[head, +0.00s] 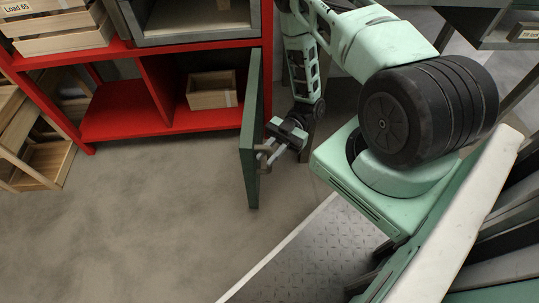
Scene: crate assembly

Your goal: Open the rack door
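The dark green rack door (250,125) stands swung out from the red rack (155,85), roughly square to its front, and is seen nearly edge-on. The compartment to its left is uncovered. My gripper (269,158) is at the right-hand face of the door, near its outer end. Its grey fingers are at the door handle (263,168) and overlap it in the picture. I cannot tell whether they are closed around it.
A small wooden crate (211,90) sits in the open compartment. More wooden crates (60,30) stand on the upper left shelf, and a wooden stand (35,140) is at the far left. The floor (130,230) left of the door is clear. A grey table (490,25) is at the upper right.

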